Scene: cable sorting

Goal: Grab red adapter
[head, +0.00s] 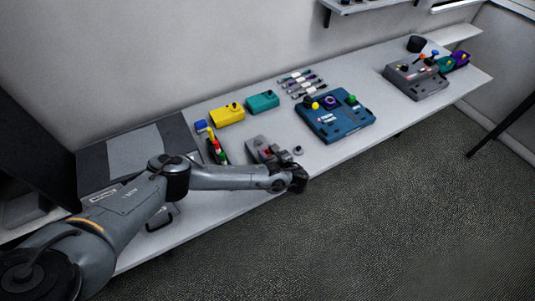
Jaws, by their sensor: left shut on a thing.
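My left gripper (297,177) is at the front edge of the table, beside a grey box. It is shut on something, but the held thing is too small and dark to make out. A small red piece (267,153) shows on the grey box (257,146), just left of the gripper. Another red piece (214,135) sits among green and yellow ones in a dark holder (222,155), further left and partly behind my arm. I cannot tell which red piece is the adapter. My right gripper is not in view.
A yellow box (228,117), a teal box (263,102) and several cables (302,83) lie along the back. A blue board (338,122) with coloured knobs is right of the gripper. A grey console (418,82) and black cup (416,44) stand far right.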

